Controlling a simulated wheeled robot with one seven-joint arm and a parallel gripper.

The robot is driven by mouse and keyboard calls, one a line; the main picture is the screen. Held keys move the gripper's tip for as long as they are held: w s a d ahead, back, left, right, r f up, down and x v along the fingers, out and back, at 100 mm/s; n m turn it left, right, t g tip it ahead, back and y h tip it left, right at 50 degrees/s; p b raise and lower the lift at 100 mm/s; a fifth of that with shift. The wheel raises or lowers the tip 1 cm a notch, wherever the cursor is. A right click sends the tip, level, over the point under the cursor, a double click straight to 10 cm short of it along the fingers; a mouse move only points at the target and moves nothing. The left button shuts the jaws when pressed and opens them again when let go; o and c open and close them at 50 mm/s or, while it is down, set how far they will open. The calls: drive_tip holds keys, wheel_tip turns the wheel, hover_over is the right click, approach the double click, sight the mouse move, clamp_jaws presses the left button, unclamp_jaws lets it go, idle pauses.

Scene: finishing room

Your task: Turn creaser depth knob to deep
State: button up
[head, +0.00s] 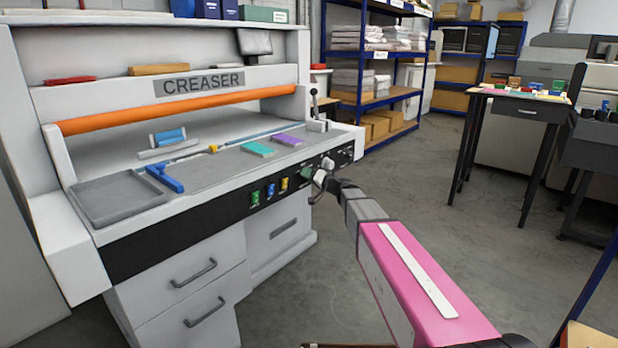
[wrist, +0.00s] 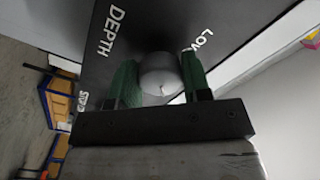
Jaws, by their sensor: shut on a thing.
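The creaser (head: 203,82) is a large white machine with an orange bar and a black front panel. Its depth knob (wrist: 160,73) is a round grey knob with a small white mark, on the dark panel beside the word DEPTH in the wrist view. My gripper (wrist: 160,80) has its two green fingers on either side of the knob and is shut on it. In the head view my gripper (head: 322,180) is at the right end of the black panel, where the knob is hidden or too small to tell.
Green, blue and yellow switches (head: 270,190) sit left of my gripper on the panel. A grey tray (head: 122,202), a blue tool (head: 165,177) and coloured pads lie on the creaser bed. A small dark table (head: 520,104) stands at the right. The floor between is clear.

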drive_tip(key=shift+m, duration=1.2)
drive_tip(key=o, duration=0.9)
drive_tip(key=v, duration=1.1)
